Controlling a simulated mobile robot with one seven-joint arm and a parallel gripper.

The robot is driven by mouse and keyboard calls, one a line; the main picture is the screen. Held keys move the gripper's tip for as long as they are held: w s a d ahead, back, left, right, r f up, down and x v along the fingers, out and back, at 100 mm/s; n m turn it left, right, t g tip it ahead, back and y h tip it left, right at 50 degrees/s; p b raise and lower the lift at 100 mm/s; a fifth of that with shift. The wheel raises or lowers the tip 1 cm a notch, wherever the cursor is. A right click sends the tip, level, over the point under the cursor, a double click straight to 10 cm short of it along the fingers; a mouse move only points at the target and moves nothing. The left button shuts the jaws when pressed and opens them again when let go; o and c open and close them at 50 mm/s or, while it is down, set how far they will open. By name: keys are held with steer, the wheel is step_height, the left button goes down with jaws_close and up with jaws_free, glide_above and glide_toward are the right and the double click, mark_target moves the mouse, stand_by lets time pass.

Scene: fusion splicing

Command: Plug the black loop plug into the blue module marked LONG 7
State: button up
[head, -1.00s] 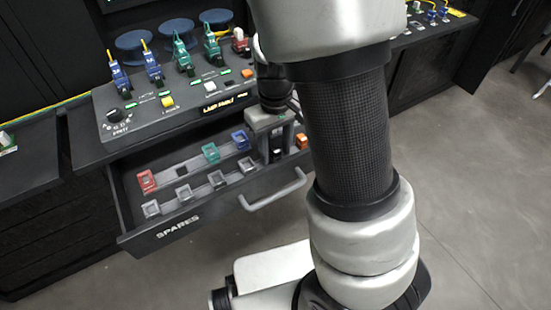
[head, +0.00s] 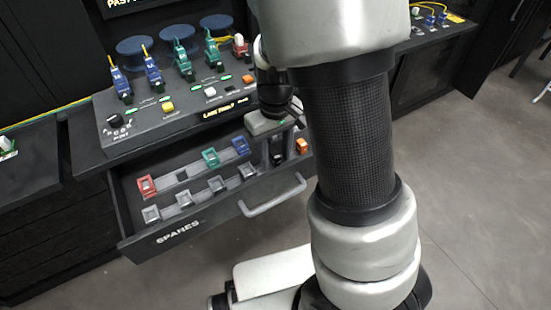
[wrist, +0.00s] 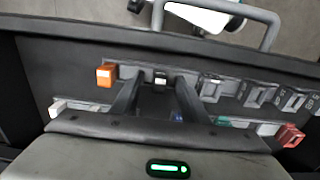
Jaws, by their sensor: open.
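A small black plug (wrist: 160,78) with a pale label sits in the open drawer, between the two fingers of my gripper (wrist: 157,88) in the wrist view. The fingers are apart, and I see no clear contact with it. In the head view my gripper (head: 277,148) reaches down into the right part of the drawer. A blue module (head: 240,144) stands in the drawer's back row, just left of my gripper. No LONG 7 marking is readable on it. In the wrist view the fingers and gripper body mostly hide it.
The drawer (head: 200,226) marked SPARES also holds a red module (head: 147,184), a green module (head: 210,156), an orange piece (head: 302,146) and several grey sockets (head: 184,199). Its handle (head: 273,199) juts out in front. A console (head: 150,122) with cabled connectors stands behind.

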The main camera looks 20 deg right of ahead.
mark_target(275, 154)
steer(key=shift+c, duration=0.5)
jaws_close()
steer(key=shift+r, duration=0.1)
steer(key=shift+r+p, duration=2.55)
steer(key=shift+r, duration=0.4)
